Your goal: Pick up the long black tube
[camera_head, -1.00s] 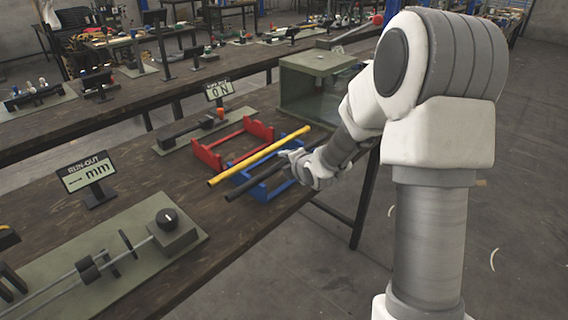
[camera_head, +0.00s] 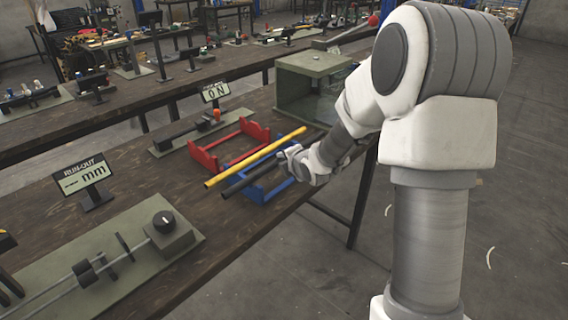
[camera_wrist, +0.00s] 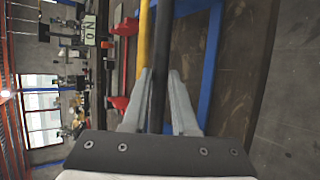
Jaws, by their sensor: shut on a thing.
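The long black tube (camera_head: 238,186) is in my gripper (camera_head: 287,157), which is shut on it near its right part. It lies about parallel to the yellow tube (camera_head: 255,158), on the near side of it, just above the blue stand (camera_head: 262,190). In the wrist view the black tube (camera_wrist: 161,50) runs between my two fingers (camera_wrist: 163,100), with the yellow tube (camera_wrist: 143,45) close on its left.
A red stand (camera_head: 207,160) is behind the yellow tube. A green-grey box (camera_head: 310,62) stands beyond my forearm. A RUN-OUT display (camera_head: 85,174) and a fixture plate (camera_head: 110,245) occupy the left of the bench. Bare wood lies between.

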